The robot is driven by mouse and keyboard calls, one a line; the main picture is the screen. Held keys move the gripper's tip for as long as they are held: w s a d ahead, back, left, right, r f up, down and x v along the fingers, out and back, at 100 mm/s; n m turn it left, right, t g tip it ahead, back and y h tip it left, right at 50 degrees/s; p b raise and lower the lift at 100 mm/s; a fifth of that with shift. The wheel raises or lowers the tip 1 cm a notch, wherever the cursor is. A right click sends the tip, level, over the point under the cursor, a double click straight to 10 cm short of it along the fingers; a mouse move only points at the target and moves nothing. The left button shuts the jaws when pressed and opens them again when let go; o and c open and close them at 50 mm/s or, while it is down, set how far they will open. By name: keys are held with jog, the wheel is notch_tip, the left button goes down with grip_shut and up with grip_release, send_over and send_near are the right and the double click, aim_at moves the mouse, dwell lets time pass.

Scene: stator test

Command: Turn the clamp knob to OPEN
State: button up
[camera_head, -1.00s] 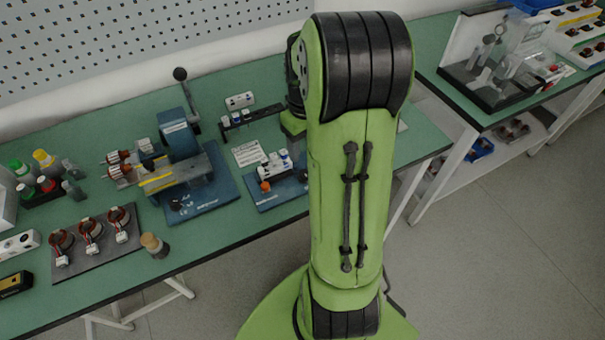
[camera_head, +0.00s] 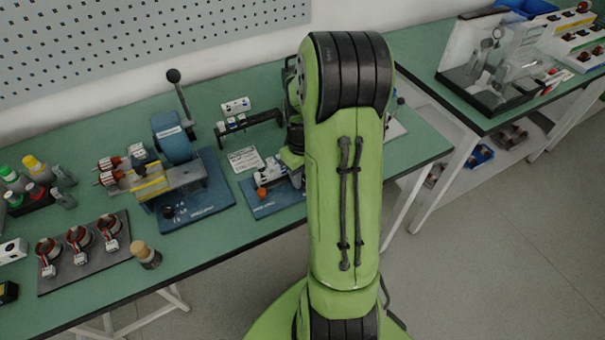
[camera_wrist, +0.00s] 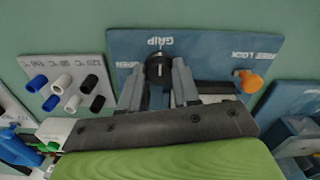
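The black clamp knob (camera_wrist: 158,69) sits on a blue fixture plate (camera_wrist: 222,52) in the wrist view. Its pale pointer mark lines up with the word GRIP; OPEN is printed to the left of the knob in the picture. My gripper (camera_wrist: 158,76) has its two grey fingers apart, one on each side of the knob. Small gaps seem to show, so I cannot tell whether either finger touches it. An orange knob (camera_wrist: 247,81) stands by the FREE LOCK lettering. In the head view the fixture's blue base (camera_head: 276,203) is partly hidden by my arm, as is my gripper.
A label plate (camera_wrist: 68,84) with blue, white and black pegs lies left of the fixture in the wrist view. A blue machine with a lever (camera_head: 173,140) stands left of the fixture in the head view. A rack (camera_head: 250,120) is behind it.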

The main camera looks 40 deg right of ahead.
jog(key=c, duration=0.3)
jog(key=n, duration=0.3)
jog(key=shift+n, duration=0.4)
jog(key=n, duration=0.3)
jog(key=shift+n+p, duration=0.3)
jog(key=shift+p, duration=0.1)
jog(key=n, duration=0.4)
jog(key=shift+n, duration=0.3)
jog(key=n, duration=0.4)
jog(key=shift+n, duration=0.3)
